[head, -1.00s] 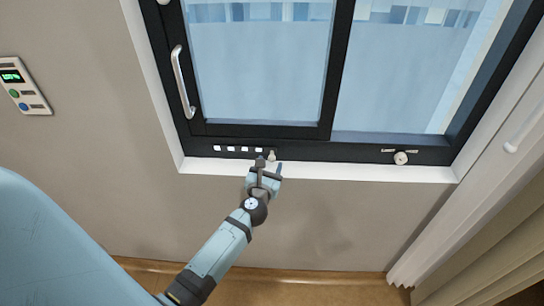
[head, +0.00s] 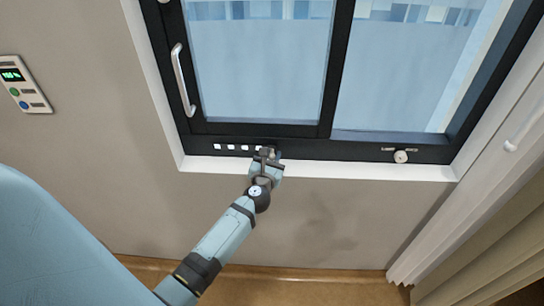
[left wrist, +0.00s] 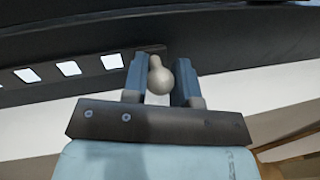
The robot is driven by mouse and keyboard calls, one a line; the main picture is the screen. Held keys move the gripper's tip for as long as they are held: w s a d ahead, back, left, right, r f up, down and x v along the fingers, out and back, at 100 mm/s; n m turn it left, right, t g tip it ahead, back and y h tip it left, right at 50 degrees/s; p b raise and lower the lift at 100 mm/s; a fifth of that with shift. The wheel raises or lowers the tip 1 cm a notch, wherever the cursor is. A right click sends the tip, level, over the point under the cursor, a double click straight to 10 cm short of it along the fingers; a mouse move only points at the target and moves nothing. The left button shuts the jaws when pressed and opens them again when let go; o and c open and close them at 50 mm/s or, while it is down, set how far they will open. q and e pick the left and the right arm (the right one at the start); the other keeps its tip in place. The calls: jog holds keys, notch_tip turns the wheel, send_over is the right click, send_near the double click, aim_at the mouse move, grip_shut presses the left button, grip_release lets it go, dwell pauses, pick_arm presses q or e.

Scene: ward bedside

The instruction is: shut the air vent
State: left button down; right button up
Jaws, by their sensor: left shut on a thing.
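The air vent is a row of several light slots (head: 237,148) in the dark lower rail of the window frame. The slots show bright, so the vent looks open; they also show in the left wrist view (left wrist: 68,70). A small pale, rounded knob (left wrist: 160,78) sits at the right end of the row. My left gripper (head: 268,154) is at the rail with its fingers on either side of the knob, shut on it. In the head view the gripper mostly hides the knob. My right gripper is not in view.
The window sash has a vertical silver handle (head: 183,80). Another round knob (head: 401,157) sits on the rail further right. A white sill (head: 340,170) runs below the rail. A wall panel (head: 24,85) is at the left, and a pale curtain (head: 470,200) hangs at the right.

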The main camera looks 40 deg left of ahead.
pick_arm(q)
jog(key=shift+s+a, duration=0.35)
jog(key=shift+a, duration=0.2)
jog(key=shift+s+a, duration=0.3)
jog(key=shift+a, duration=0.25)
jog(key=c, duration=1.2)
grip_release()
jog(key=o, duration=0.3)
jog(key=shift+s+a, duration=0.1)
jog(key=b+v, duration=0.2)
jog(key=v, duration=1.1)
jog(key=shift+s+d, duration=0.2)
jog(key=shift+s, duration=0.15)
